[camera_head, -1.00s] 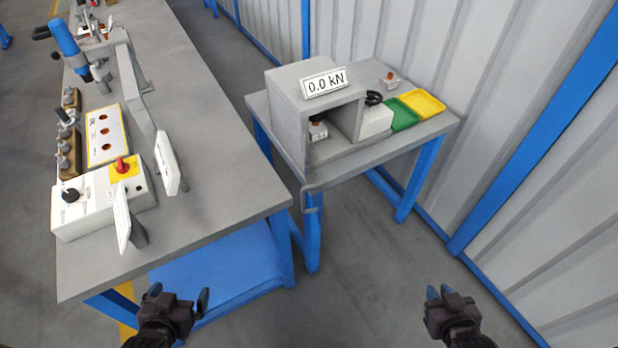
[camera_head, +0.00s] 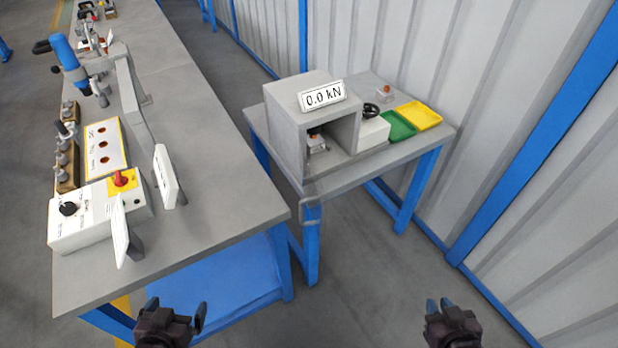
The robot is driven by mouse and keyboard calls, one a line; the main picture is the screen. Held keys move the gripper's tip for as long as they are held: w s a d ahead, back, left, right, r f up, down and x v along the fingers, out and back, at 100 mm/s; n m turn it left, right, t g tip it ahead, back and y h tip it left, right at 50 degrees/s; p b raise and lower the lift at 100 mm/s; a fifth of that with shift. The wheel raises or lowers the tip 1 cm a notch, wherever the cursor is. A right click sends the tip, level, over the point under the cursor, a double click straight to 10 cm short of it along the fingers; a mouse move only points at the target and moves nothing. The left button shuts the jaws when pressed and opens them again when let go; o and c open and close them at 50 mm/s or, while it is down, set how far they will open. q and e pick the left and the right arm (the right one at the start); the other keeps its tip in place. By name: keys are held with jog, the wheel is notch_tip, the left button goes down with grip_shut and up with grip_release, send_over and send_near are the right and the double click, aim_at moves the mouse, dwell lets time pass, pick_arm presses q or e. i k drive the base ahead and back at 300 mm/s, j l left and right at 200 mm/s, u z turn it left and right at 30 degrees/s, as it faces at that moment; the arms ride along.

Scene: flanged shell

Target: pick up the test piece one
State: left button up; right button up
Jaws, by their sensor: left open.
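No label marks out test piece one, so I cannot tell which item it is. A small piece with an orange-red top (camera_head: 384,89) stands at the back of the small table. Another small piece (camera_head: 316,141) is inside the grey box with the 0.0 kN display, partly in shadow. Several grey pieces stand in a brown rack (camera_head: 66,165) on the long bench. My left gripper (camera_head: 177,309) is open and empty at the bottom, in front of the long bench. My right gripper (camera_head: 440,306) is over the floor, apart from everything; its jaw opening is unclear.
The long bench (camera_head: 225,180) carries a control box (camera_head: 90,222), upright white plates (camera_head: 166,176) and a blue-handled device (camera_head: 68,52). The small table (camera_head: 345,180) holds the grey box (camera_head: 290,120), a green tray (camera_head: 397,126) and a yellow tray (camera_head: 415,116). A corrugated wall stands right.

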aim_at(315, 144)
jog(key=i+u, duration=0.6)
jog(key=u, duration=0.15)
